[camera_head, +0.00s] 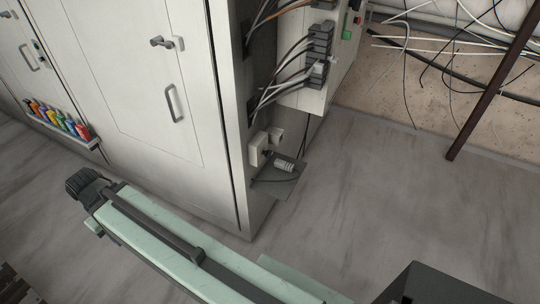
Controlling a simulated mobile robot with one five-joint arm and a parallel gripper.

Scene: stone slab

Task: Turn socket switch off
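Two small pale boxes, which look like the socket switch (258,149) and a second box (276,138) beside it, are mounted low on the narrow side of the grey cabinet. They are small in the head view, and I cannot tell which way any switch is set. My arm reaches from the bottom right to the left in front of the cabinet, well apart from the boxes.
A small dark shelf (278,181) with a light ribbed item juts out below the boxes. Cables and dark terminal blocks (318,42) hang above. The tall cabinet (140,90) has door handles. Coloured items (60,120) stand at left. A dark pole (492,85) leans at right. Floor at right is clear.

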